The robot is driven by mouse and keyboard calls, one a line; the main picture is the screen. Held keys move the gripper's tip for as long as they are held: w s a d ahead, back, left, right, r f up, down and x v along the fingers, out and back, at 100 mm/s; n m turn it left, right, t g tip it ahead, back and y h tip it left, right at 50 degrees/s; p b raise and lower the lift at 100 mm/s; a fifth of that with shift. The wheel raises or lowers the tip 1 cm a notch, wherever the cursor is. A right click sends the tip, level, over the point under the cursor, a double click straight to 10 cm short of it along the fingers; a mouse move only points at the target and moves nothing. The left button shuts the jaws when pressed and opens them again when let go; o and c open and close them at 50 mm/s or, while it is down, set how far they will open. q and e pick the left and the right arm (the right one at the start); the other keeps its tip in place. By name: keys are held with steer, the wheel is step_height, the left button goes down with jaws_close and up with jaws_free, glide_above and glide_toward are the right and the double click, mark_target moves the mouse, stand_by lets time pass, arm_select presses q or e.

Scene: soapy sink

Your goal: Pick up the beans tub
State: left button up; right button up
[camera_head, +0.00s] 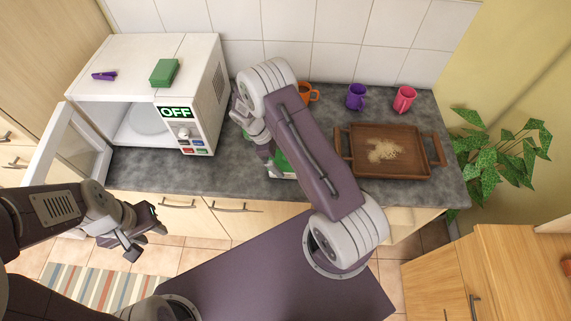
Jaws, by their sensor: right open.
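A green and white thing (283,165) on the grey counter, possibly the beans tub, is mostly hidden behind my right arm. I cannot make out a label or its full shape. My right gripper (268,152) is open and reaches down at the left side of this thing. The arm hides part of the gripper, and I cannot tell whether it touches the thing. My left gripper (146,236) hangs over the floor in front of the cabinets, away from the counter objects; its finger gap is unclear.
A white microwave (205,90) with its door (70,150) open stands at left, a green block (164,72) and purple item (104,76) on top. Orange (314,96), purple (355,96) and pink (404,99) mugs stand behind a brown tray (405,168) with crumbs. A plant (505,150) is at right.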

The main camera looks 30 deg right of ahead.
steer(key=shift+w+d+f, duration=0.15)
steer(key=shift+d+f, duration=0.05)
steer(key=shift+f, duration=0.1)
steer(key=shift+d+f, duration=0.2)
steer(key=shift+f, duration=0.1)
steer(key=p+x, duration=0.2)
steer(key=x, duration=0.2)
steer(key=shift+w+a+p, duration=0.1)
steer(key=shift+w+p, duration=0.05)
steer(key=shift+p, duration=0.15)
arm_select(q)
steer(key=r, duration=0.2)
steer(key=shift+w+d+r, duration=0.25)
steer(key=shift+w+r, duration=0.05)
steer(key=shift+w, duration=0.1)
arm_select(e)
steer(key=shift+f, duration=0.3)
steer(key=c, duration=1.4)
